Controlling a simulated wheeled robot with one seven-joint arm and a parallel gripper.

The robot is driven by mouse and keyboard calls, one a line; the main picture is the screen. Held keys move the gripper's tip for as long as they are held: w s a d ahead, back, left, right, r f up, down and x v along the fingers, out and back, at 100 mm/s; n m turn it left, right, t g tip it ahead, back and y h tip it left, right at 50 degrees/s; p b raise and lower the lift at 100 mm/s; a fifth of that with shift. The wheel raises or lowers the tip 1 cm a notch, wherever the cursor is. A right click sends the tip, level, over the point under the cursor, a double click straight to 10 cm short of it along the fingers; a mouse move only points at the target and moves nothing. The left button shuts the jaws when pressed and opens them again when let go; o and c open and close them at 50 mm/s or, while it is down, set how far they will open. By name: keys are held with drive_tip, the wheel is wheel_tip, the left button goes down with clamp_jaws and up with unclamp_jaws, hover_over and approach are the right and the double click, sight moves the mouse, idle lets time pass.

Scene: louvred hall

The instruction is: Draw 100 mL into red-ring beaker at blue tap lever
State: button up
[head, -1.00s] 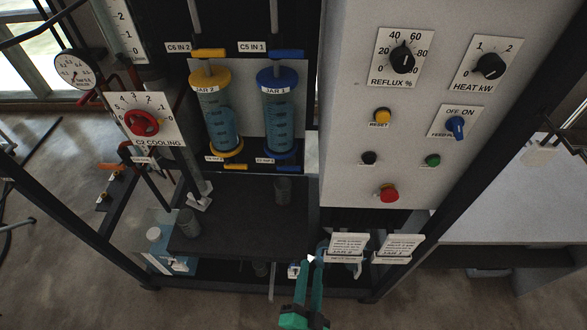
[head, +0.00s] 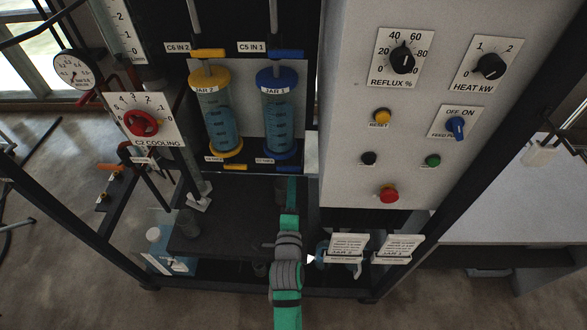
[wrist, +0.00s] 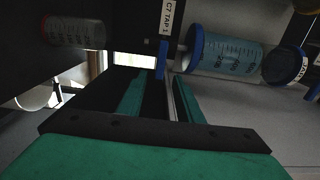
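The blue tap lever (head: 285,168) sits under the blue-capped Jar 1 (head: 278,118). In the wrist view the lever (wrist: 161,60) shows beside the C7 TAP 1 label, just past my fingertips. My gripper (wrist: 162,80) is open, its two teal fingers apart with nothing seen held. In the head view my gripper (head: 291,183) reaches up just below the lever. A beaker (head: 279,190) stands on the dark shelf below Jar 1, partly hidden by my gripper. In the wrist view a beaker with a reddish ring (wrist: 75,31) is at upper left.
Yellow-capped Jar 2 (head: 210,115) hangs left of Jar 1, with a yellow lever (head: 235,167) below. Another beaker (head: 187,222) stands at the shelf's left. The control panel (head: 350,150) is close on the right. Label cards (head: 347,245) stand in front of the shelf.

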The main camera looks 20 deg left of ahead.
sight(293, 171)
drive_tip(key=shift+x, duration=4.05)
drive_tip(key=shift+c, duration=0.4)
clamp_jaws()
drive_tip(key=shift+f, duration=0.1)
